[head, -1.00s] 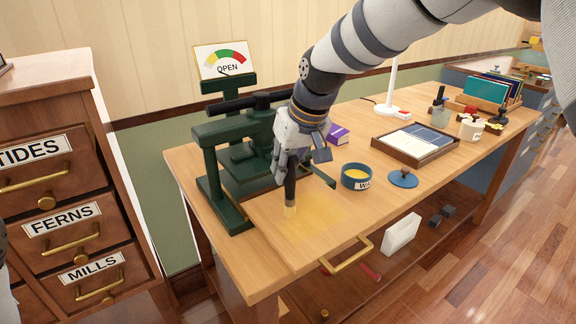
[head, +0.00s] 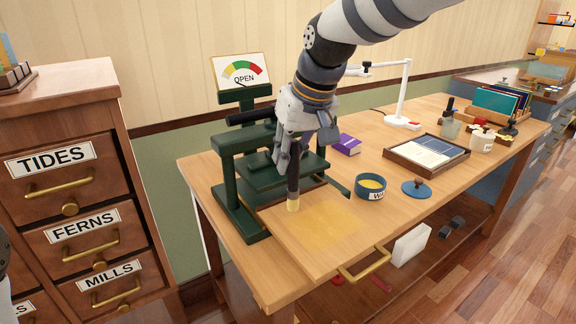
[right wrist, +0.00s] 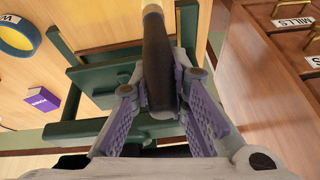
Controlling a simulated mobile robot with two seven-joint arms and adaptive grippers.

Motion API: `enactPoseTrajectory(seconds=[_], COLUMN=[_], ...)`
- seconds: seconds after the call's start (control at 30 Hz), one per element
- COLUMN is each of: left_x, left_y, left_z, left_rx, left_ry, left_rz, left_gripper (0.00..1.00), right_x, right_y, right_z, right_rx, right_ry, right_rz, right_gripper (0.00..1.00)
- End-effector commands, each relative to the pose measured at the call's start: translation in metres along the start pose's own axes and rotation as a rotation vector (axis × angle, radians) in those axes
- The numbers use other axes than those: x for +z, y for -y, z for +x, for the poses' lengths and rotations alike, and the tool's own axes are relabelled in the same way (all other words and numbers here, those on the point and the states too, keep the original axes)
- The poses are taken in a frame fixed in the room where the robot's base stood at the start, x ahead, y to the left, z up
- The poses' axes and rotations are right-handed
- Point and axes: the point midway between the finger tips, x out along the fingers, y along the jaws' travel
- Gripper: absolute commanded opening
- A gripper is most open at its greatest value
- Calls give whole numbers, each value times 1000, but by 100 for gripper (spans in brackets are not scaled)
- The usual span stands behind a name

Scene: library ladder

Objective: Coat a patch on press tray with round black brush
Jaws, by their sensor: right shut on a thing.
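My right gripper (head: 292,160) is shut on the round black brush (head: 293,186), which points down with its pale tip low over the press tray. The brush handle also runs between the fingers in the right wrist view (right wrist: 157,55). The press tray (head: 345,262) is a flat wooden board with a brass handle, in front of the green press (head: 238,190). A glossy yellow patch (head: 325,226) shows on it. The brush tip is at the patch's back left; I cannot tell whether it touches. My left gripper is not in view.
A blue pot (head: 371,190) of yellow stuff and a blue knobbed lid (head: 416,190) stand right of the tray. A purple box (head: 347,145), a framed tray (head: 427,172) and a white lamp (head: 402,100) are farther back. A drawer cabinet (head: 70,110) stands left.

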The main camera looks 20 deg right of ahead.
Motion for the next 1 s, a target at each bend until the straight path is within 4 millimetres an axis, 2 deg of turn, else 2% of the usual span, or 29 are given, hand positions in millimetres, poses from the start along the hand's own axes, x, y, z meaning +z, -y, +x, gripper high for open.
enactPoseTrajectory(seconds=[0.1, 0.3, 1.0], left_x=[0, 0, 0], left_y=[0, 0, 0], left_z=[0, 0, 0], left_rx=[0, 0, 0], left_ry=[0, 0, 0], left_rz=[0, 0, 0], left_gripper=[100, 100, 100], right_x=[-2, -3, -3], right_y=[1, 2, 2], right_z=[-12, -22, -22], right_rx=[0, 0, 1], right_ry=[-3, -1, 0], right_rz=[1, 2, 2], right_gripper=[0, 0, 0])
